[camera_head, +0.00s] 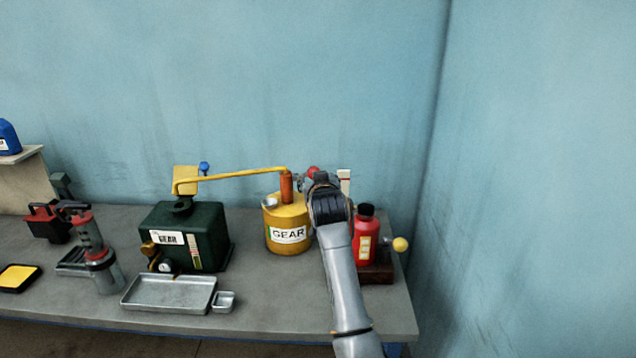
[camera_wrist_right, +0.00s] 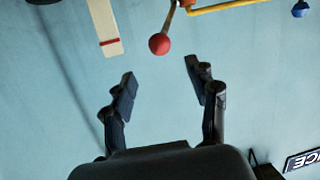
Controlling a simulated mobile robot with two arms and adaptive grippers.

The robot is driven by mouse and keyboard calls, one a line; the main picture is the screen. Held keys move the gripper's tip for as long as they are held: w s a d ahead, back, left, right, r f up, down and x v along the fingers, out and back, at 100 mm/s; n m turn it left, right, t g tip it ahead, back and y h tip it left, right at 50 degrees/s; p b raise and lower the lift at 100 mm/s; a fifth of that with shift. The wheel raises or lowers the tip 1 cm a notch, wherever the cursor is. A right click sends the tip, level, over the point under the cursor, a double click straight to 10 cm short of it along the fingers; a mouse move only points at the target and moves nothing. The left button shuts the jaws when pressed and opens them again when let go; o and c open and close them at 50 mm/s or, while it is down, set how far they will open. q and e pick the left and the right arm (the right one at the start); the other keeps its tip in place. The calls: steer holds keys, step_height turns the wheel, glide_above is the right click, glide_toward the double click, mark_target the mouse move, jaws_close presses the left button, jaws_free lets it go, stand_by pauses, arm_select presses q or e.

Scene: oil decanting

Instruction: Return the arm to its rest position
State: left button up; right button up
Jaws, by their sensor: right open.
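My right arm reaches up from the lower edge in the head view, with its gripper (camera_head: 318,178) at the back right of the bench. In the right wrist view the two fingers of this gripper (camera_wrist_right: 160,75) stand apart with nothing between them. The red ball knob (camera_head: 313,172) of a yellow can marked GEAR (camera_head: 287,221) is right by the fingers. The knob (camera_wrist_right: 159,44) shows just beyond the fingertips, apart from them. The can's yellow spout (camera_head: 230,179) runs left over a green GEAR box (camera_head: 187,234). My left gripper is not in view.
A red bottle (camera_head: 366,234) stands close to the right of my forearm, by a yellow ball knob (camera_head: 400,244). A metal tray (camera_head: 168,293) lies at the front. A grey cylinder tool (camera_head: 103,267) stands at the left. The blue wall is close behind and at right.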

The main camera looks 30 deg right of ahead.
steer(key=shift+s+a, duration=0.15)
steer(key=shift+s, duration=0.15)
stand_by(0.4)
